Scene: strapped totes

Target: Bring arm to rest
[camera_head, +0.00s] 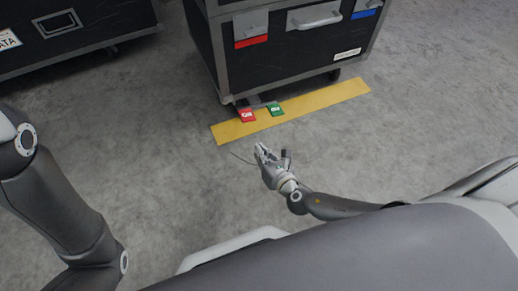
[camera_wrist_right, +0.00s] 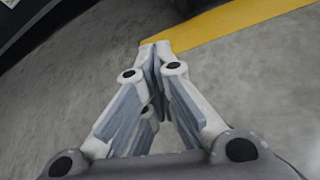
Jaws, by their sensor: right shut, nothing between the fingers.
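My right gripper (camera_head: 261,149) reaches out over the concrete floor, in front of the yellow floor strip and apart from the black case. In the right wrist view its fingers (camera_wrist_right: 154,47) are shut together with nothing between them, and their tips overlap the edge of the yellow strip in the picture. My right arm (camera_head: 345,206) comes in from the right at the lower edge. My left arm (camera_head: 65,215) shows at the left, bent downward, but its gripper is outside the view.
A black case (camera_head: 290,60) on castors stands behind the yellow strip (camera_head: 320,102). A red tag (camera_head: 247,115) and a green tag (camera_head: 275,109) show low at its front. Another black case (camera_head: 80,45) stands at the upper left. The grey floor between my arms is clear.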

